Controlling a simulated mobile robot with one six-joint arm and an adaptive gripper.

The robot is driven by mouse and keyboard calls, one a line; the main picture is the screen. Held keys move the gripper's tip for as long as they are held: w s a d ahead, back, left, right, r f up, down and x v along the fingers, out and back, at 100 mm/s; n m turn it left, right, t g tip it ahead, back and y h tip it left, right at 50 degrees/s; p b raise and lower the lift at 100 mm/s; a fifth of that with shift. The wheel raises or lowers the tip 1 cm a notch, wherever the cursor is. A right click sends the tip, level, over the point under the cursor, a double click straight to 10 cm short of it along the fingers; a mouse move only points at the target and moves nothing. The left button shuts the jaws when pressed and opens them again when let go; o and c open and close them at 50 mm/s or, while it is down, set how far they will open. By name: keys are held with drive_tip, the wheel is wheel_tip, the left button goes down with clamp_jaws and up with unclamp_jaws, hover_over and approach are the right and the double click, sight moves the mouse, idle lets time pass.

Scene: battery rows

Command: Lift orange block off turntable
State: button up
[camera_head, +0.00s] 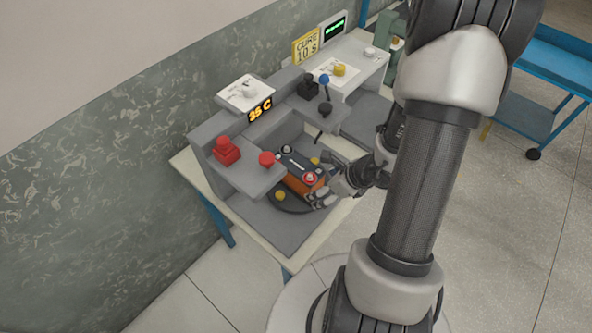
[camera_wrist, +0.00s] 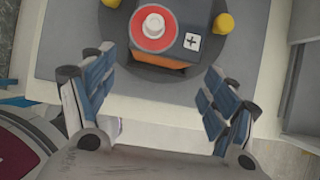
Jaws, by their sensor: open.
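The orange block (camera_head: 295,185) is a battery with a dark top and orange sides. It lies on the dark round turntable (camera_head: 291,206) in the grey station. In the wrist view the block (camera_wrist: 183,53) is at the top centre, with a red disc and white terminal and a plus label on its top. The turntable (camera_wrist: 118,33) shows around it, with yellow knobs at its rim. My gripper (camera_head: 332,193) is beside the block's near right end. In the wrist view my gripper (camera_wrist: 158,78) has its fingers spread apart with nothing between them; the block is beyond the fingertips.
The station's grey housing stands around the turntable, with a red button (camera_head: 226,151), a red knob (camera_head: 268,160) and a "35 C" display (camera_head: 260,110). Levers (camera_head: 324,90) stand behind. A yellow "CURE 10 s" sign (camera_head: 306,45) is at the back.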

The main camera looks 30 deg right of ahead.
sight(314, 175)
drive_tip(key=w, duration=0.1)
drive_tip(key=w+a, duration=0.1)
drive_tip(key=w, duration=0.2)
drive_tip(key=shift+w+a, duration=0.4)
drive_tip(key=w, duration=0.1)
drive_tip(key=w+a, duration=0.1)
drive_tip(key=w, duration=0.2)
drive_tip(key=shift+w+a+f, duration=0.15)
drive_tip(key=shift+a+f, duration=0.15)
drive_tip(key=shift+f, duration=0.1)
drive_tip(key=shift+w+f, duration=0.1)
drive_tip(key=shift+f, duration=0.05)
drive_tip(key=shift+c, duration=0.3)
clamp_jaws()
